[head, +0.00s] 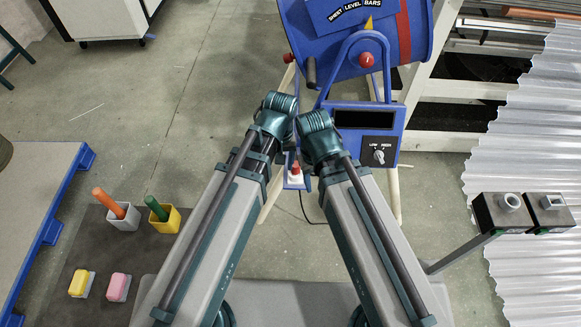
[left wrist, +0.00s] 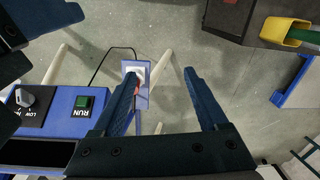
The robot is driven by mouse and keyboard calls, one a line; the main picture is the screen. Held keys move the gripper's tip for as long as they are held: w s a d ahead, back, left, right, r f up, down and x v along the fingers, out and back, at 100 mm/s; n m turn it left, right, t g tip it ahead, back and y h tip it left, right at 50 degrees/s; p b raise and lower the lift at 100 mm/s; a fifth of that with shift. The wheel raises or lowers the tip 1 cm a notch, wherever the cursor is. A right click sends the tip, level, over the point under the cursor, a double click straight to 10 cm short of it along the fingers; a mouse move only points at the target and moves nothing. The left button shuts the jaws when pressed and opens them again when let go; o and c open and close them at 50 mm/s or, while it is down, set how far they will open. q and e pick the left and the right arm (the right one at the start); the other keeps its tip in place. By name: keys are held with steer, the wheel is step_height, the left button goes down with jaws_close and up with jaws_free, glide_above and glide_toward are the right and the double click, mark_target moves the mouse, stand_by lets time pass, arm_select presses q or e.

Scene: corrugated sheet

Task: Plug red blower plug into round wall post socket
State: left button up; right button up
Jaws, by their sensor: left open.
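The red plug (head: 295,168) shows on a white block (head: 296,178) on a small blue bracket below the blue blower (head: 340,45). A dark cord runs from near it. In the left wrist view, a bit of red (left wrist: 137,88) shows beside one finger, below the white block (left wrist: 136,70). The round socket (head: 508,202) tops the left of two dark boxes on the post. Dark parts, perhaps my right gripper, show at the left wrist view's left edge.
A box with a rectangular socket (head: 551,203) is beside the round one. Corrugated sheet (head: 535,130) stands at right. The blower's control box (head: 362,133) is close to my arms. A dark mat (head: 90,235) at left holds cups and small blocks.

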arm_select(q)
steer(key=w+d+f+n+b, duration=0.1)
steer(key=w+d+f+n, duration=0.1)
steer(key=w+n, duration=0.4)
steer(key=n+b, duration=0.1)
steer(key=n, duration=0.5)
glide_above(296, 164)
steer(key=f, duration=0.1)
steer(key=shift+w+d+f+n+h, duration=0.15)
steer(key=shift+w+f+n+h, duration=0.1)
steer(key=shift+n+h, duration=0.2)
arm_select(e)
step_height(296, 164, down, 4)
steer(key=shift+r, duration=0.25)
arm_select(q)
steer(key=shift+f+b, duration=0.1)
steer(key=shift+b, duration=0.25)
arm_select(e)
steer(key=shift+f, duration=0.1)
arm_select(q)
step_height(296, 164, down, 9)
steer(key=b, duration=0.8)
steer(key=shift+r, duration=0.3)
arm_select(e)
step_height(296, 164, down, 8)
steer(key=shift+f, duration=0.2)
arm_select(q)
steer(key=shift+b, duration=0.3)
